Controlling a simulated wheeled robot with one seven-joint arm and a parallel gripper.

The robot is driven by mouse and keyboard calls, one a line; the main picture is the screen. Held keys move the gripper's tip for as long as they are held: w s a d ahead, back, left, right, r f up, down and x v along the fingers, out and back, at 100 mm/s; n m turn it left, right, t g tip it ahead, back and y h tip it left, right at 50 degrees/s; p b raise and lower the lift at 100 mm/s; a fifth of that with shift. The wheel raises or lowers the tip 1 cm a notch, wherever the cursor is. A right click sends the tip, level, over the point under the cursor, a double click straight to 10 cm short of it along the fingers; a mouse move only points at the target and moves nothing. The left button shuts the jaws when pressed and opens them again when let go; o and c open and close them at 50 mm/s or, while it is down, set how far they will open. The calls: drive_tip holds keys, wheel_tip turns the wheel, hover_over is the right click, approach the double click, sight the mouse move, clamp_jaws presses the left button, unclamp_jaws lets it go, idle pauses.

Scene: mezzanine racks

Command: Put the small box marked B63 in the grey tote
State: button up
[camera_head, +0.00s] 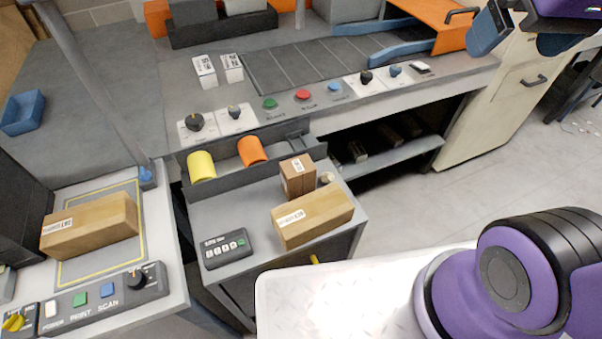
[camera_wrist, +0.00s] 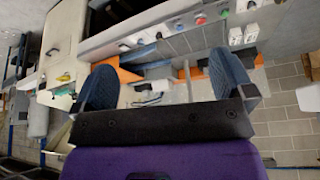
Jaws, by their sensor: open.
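Two small white boxes with dark markings stand side by side on the grey bench, a left one (camera_head: 205,70) and a right one (camera_head: 232,67). Their markings are too small to read surely, so I cannot tell which is B63. White boxes also show in the wrist view (camera_wrist: 244,35). A grey container (camera_head: 350,9) is cut off at the top edge; I cannot tell whether it is the grey tote. My gripper (camera_head: 524,36) is at the upper right, right of the bench and far from the white boxes. In the wrist view its blue fingers (camera_wrist: 165,84) are wide apart with nothing held.
Brown boxes lie on the low cabinet (camera_head: 312,217) and left table (camera_head: 90,226). Yellow (camera_head: 202,166) and orange (camera_head: 252,151) cylinders sit in a dark trough. Bench knobs and buttons (camera_head: 303,95), a conveyor (camera_head: 320,65) and an upright post (camera_head: 95,80) stand nearby.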

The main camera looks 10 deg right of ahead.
drive_tip(key=w, duration=0.1)
drive_tip(key=n+g, duration=0.3)
drive_tip(key=g, duration=0.2)
hover_over(298, 165)
drive_tip(key=f, duration=3.1)
drive_tip(key=shift+d+f, duration=0.2)
drive_tip(key=shift+s+a+f, duration=0.1)
drive_tip(key=shift+a+f, duration=0.05)
drive_tip(key=shift+f, duration=0.55)
drive_tip(key=shift+a+f, duration=0.1)
drive_tip(key=shift+f, duration=4.9)
drive_tip(key=c, duration=0.9)
